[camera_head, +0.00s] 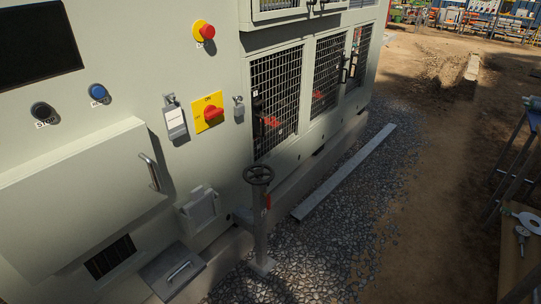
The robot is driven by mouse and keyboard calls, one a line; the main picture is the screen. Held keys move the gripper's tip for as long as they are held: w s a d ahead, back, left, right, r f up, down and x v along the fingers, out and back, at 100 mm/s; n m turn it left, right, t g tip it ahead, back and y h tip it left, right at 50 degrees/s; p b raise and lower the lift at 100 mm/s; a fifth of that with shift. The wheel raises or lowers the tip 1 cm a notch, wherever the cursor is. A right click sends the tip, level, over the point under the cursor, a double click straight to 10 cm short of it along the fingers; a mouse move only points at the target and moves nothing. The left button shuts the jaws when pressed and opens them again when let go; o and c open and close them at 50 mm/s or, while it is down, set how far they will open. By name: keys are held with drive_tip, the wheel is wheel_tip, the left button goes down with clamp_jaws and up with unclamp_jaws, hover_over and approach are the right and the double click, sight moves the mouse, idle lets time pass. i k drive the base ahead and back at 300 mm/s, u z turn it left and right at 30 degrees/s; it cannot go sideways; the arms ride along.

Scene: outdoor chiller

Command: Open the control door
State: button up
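A large pale grey-green chiller cabinet (215,75) fills the left and middle of the head view. A broad panel door (75,205) stands out from its front at the lower left, with a metal bar handle (151,172) near its right edge. It looks closed. A smaller hatch (171,270) with its own handle juts out at the bottom. No label shows which one is the control door. My gripper is not in view.
Above the panel door are a black screen (38,42), a blue button (98,92), a black stop button (42,112) and a red rotary switch (208,112). A handwheel valve (258,175) rises from the gravel in front. A beam (343,172) lies right; open dirt lies beyond.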

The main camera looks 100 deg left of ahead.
sight(52, 215)
drive_tip(key=u, duration=3.55)
drive_tip(key=i, duration=1.05)
drive_tip(key=u, duration=0.95)
